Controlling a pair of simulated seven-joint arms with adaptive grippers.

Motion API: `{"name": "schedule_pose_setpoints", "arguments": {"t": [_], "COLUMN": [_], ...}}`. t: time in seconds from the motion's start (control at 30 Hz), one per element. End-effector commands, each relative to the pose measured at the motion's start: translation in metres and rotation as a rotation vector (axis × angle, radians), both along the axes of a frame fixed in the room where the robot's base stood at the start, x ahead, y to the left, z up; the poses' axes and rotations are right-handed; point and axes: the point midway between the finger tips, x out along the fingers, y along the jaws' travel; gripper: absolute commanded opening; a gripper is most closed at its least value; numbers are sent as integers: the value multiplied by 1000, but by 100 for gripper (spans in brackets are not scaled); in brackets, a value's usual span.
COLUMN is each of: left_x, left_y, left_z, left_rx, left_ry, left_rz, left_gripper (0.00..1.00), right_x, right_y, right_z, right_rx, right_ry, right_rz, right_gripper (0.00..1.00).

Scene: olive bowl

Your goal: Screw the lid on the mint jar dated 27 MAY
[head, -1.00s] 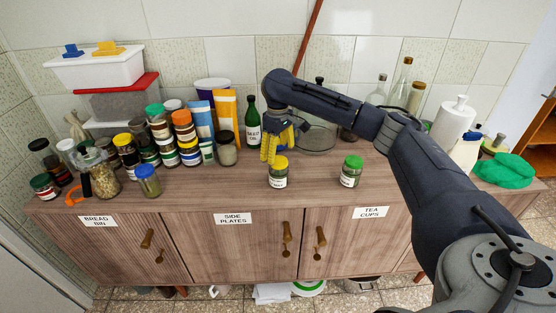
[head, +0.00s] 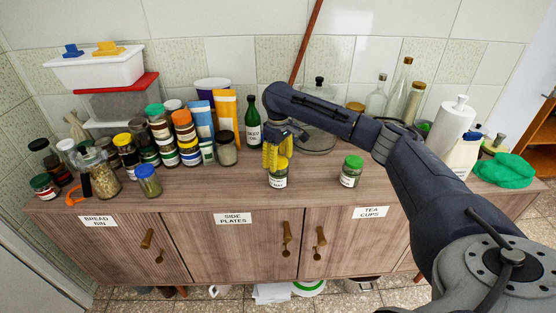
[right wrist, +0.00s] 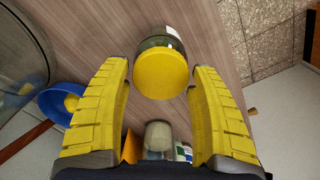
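A small glass jar (head: 278,182) with a white label and a yellow lid stands near the cabinet's front edge. In the right wrist view its yellow lid (right wrist: 161,74) sits on top. My right gripper (head: 277,165) is over this jar, its yellow fingers pointing down. In the right wrist view the fingers are spread on either side of the lid, with gaps. A similar jar (head: 351,174) with a green lid stands upright to the right. The label dates are too small to read, so I cannot tell which jar is dated 27 MAY. My left gripper is not in view.
Many jars and tubes crowd the left half, including a blue-lidded jar (head: 148,182). A green bottle (head: 253,128) and a glass dome (head: 318,130) stand behind my gripper. The wood top is clear between the two front jars.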

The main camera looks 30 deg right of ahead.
Motion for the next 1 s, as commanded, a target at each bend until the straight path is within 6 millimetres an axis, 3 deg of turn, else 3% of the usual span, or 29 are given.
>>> {"name": "schedule_pose_setpoints", "arguments": {"t": [0.03,0.3,0.47,0.8,1.0], "left_x": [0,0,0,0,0], "left_y": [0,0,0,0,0], "left_z": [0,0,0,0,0], "left_rx": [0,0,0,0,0], "left_ry": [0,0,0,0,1], "left_rz": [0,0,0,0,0], "left_gripper": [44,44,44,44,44], "right_x": [0,0,0,1,0], "right_y": [0,0,-1,-1,-1], "right_z": [0,0,1,1,0], "right_rx": [0,0,-1,2,2], "right_ry": [0,0,0,1,2], "right_rz": [0,0,-37,-352,-403], "right_gripper": [55,24,24,24,24]}}
